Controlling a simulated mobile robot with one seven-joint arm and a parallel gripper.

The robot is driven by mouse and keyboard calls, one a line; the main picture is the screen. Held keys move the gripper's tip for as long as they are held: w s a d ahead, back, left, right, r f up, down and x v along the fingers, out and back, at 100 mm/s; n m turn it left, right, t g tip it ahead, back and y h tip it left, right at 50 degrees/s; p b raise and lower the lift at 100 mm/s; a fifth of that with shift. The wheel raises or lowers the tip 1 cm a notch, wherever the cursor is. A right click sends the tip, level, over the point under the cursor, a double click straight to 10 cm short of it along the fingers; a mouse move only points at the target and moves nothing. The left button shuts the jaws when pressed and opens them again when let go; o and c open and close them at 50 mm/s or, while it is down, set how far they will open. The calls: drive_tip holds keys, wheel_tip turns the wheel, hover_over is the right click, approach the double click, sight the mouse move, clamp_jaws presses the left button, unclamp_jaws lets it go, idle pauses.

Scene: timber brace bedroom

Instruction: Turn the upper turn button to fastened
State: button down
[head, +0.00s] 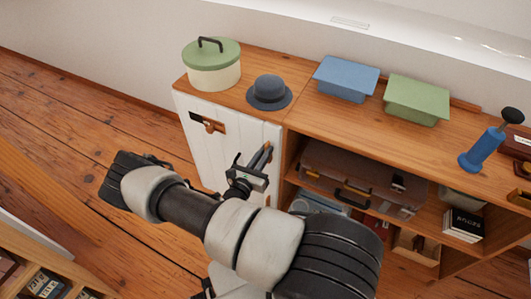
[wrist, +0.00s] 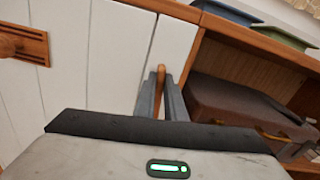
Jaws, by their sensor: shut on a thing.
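The upper turn button (wrist: 161,74) is a small wooden bar at the right edge of the white plank door (head: 203,163). In the wrist view it stands roughly upright, along the door's edge rather than plainly across it. My gripper (wrist: 161,98) is shut on it, with one grey finger on each side. Its lower part is hidden between the fingers. In the head view my gripper (head: 262,158) reaches the door's upper right edge, and its fingers mostly cover the button. The door lies against the cabinet front and looks closed.
A wooden pull (head: 207,124) is on the door's upper left. An open shelf with a brown case (head: 345,178) lies right of the door. A green-lidded box (head: 212,67), a dark hat (head: 269,93) and blue box (head: 345,78) stand on top.

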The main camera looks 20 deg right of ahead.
drive_tip(key=shift+w+a+f+n+b, duration=0.25)
drive_tip(key=shift+f+n+b, duration=0.25)
drive_tip(key=shift+n, duration=2.2)
drive_tip(key=shift+w+a+f+n+b, duration=0.2)
drive_tip(key=shift+w+f+n+b, duration=0.25)
drive_tip(key=shift+n, duration=2.25)
drive_tip(key=shift+w+a+f+n+b, duration=0.1)
drive_tip(key=shift+a+f+n+b, duration=0.4)
drive_tip(key=shift+n, duration=2.2)
drive_tip(key=shift+d+r, duration=0.2)
drive_tip(key=shift+d, duration=0.1)
drive_tip(key=c, duration=1.8)
unclamp_jaws()
drive_tip(key=shift+a, duration=0.1)
drive_tip(key=p+v, duration=0.1)
drive_tip(key=v, duration=1.6)
drive_tip(key=shift+s+a+p, duration=0.1)
drive_tip(key=shift+s+p, duration=0.05)
drive_tip(key=shift+p, duration=0.2)
